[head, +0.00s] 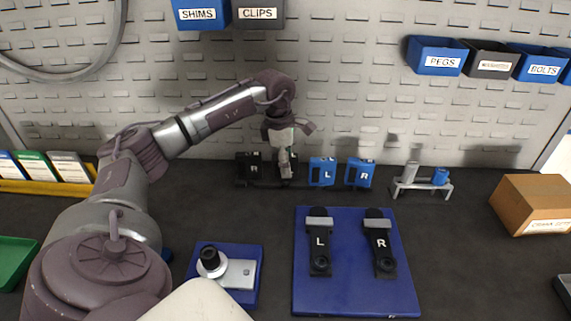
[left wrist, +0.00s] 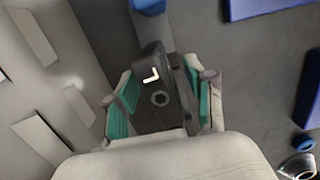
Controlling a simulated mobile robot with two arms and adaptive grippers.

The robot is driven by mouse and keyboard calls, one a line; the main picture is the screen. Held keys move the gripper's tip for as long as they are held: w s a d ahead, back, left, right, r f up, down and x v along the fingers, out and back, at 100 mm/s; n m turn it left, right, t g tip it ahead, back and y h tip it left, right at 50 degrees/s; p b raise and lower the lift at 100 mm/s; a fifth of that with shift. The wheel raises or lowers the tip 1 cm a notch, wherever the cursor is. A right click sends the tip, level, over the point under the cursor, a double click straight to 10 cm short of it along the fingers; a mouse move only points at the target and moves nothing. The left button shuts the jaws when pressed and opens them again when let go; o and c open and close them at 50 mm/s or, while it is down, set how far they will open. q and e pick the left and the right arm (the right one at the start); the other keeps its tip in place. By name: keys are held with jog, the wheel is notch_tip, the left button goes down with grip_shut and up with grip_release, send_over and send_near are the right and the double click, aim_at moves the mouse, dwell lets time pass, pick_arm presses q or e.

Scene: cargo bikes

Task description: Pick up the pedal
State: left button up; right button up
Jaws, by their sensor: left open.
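A black pedal marked L (left wrist: 154,66) shows in the left wrist view between the two teal-padded fingers of my open left gripper (left wrist: 161,92). I cannot tell whether the pads touch it. In the head view my left gripper (head: 284,150) points down over the rack and mostly hides this pedal. A black pedal marked R (head: 251,169) stands just left of it. A blue pedal marked L (head: 322,172) and a blue pedal marked R (head: 360,174) stand to the right. My right gripper is not in view.
Two black crank arms, L (head: 319,245) and R (head: 380,243), lie on a blue mat (head: 350,292) in front. A small metal stand (head: 421,188) and a cardboard box (head: 537,204) are to the right. A perforated wall (head: 350,90) rises close behind the pedals.

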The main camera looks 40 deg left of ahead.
pick_arm(q)
jog(key=shift+f, duration=0.7)
grip_shut()
pick_arm(e)
jog(key=shift+w+a, duration=0.1)
jog(key=shift+a, duration=0.2)
jog(key=shift+d, duration=0.15)
